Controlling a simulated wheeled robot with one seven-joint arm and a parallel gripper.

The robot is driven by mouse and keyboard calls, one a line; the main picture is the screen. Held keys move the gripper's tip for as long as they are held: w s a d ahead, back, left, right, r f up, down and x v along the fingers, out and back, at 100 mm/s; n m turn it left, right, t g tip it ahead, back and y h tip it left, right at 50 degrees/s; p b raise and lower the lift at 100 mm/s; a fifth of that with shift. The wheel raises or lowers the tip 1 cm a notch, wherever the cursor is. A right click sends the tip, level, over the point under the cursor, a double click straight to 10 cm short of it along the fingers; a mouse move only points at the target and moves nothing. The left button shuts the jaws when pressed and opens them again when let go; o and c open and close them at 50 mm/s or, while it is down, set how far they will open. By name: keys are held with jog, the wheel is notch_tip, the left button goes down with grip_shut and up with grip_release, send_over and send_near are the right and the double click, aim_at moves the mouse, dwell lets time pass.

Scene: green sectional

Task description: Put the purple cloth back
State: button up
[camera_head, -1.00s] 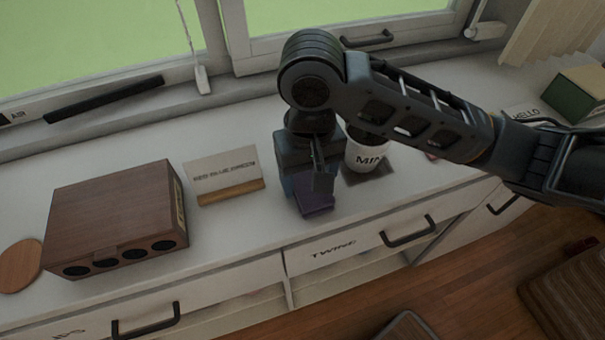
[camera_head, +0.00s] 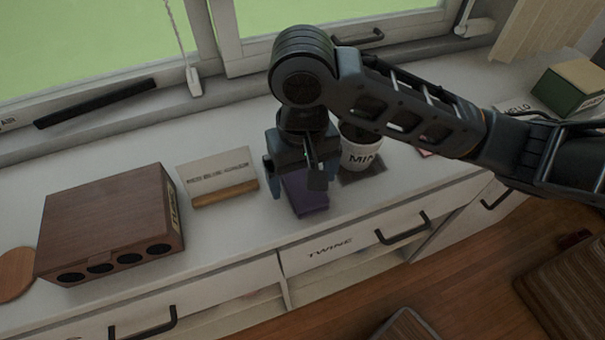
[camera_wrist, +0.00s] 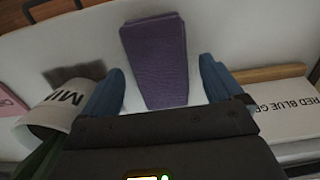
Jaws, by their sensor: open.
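The purple cloth (camera_head: 307,193) is a folded rectangle lying flat on the white counter, below my gripper in the head view. In the wrist view the cloth (camera_wrist: 155,62) lies between and just beyond the two blue fingertips. My gripper (camera_head: 297,188) points down over the cloth; its fingers (camera_wrist: 163,84) are wide apart with nothing held. The arm hides part of the cloth in the head view. I cannot tell how high the fingertips are above the counter.
A white mug marked "MIN" (camera_head: 361,155) stands on a dark square close beside my gripper. A card on a wooden stand (camera_head: 219,178) and a brown wooden box (camera_head: 108,222) are to the left. The counter's front edge has drawers, one marked "TWINE" (camera_head: 330,247).

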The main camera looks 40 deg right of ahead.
aim_at(302, 181)
notch_tip(302, 181, up, 12)
jog(key=p, duration=0.2)
jog(key=shift+f, duration=0.25)
